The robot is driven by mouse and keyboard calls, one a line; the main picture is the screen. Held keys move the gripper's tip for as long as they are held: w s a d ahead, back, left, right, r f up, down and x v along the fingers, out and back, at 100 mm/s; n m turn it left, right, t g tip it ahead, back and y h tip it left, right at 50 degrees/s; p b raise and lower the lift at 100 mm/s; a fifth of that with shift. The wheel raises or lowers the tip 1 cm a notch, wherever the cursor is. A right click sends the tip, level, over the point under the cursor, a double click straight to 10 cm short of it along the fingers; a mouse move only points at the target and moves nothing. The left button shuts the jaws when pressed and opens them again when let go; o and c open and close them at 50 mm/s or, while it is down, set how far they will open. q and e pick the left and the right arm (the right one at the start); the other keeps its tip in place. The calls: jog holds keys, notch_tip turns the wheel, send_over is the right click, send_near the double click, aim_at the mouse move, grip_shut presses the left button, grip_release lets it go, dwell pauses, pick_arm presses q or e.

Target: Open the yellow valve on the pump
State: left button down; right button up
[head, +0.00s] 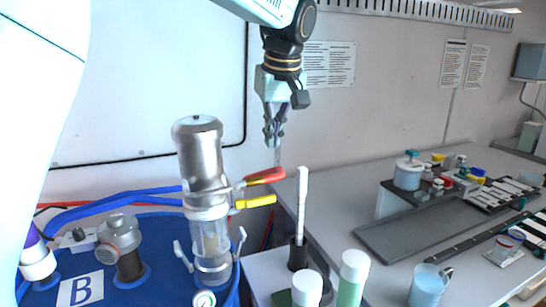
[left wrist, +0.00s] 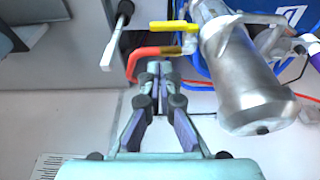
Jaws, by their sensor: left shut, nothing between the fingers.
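The pump (head: 202,155) is an upright silver cylinder with a clear lower section, on the blue drum. The yellow valve handle (head: 256,202) sticks out from its right side, just below a red handle (head: 262,176). My left gripper (head: 274,138) hangs above both handles, fingers pointing down, shut and empty. In the left wrist view, the shut fingertips (left wrist: 156,72) are close to the red handle (left wrist: 148,54); whether they touch cannot be told. The yellow handle (left wrist: 173,27) lies beyond the red one, and the pump body (left wrist: 242,75) is to the right. My right gripper is not seen.
A white rod (head: 302,200) stands upright just right of the handles. White-capped bottles (head: 354,275) and a blue mug (head: 428,285) stand in front. Blue hoses (head: 125,198) run behind the drum (head: 150,262). The wall is behind; the grey bench (head: 345,190) has clear room.

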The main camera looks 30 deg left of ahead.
pick_arm(q)
send_over(265, 196)
jog(key=s, duration=0.1)
notch_tip(265, 196, down, 8)
jog(key=f, duration=0.1)
jog(key=d+f, duration=0.1)
jog(key=f, duration=0.1)
jog(key=shift+w+f+p, duration=0.15)
jog(key=shift+f+p, duration=0.05)
jog(key=shift+p, duration=0.1)
jog(key=shift+d+f, duration=0.1)
jog(key=shift+f, duration=0.4)
jog(key=shift+a+f, duration=0.2)
jog(key=shift+a, duration=0.1)
jog(key=shift+d, duration=0.2)
jog(key=shift+a, duration=0.15)
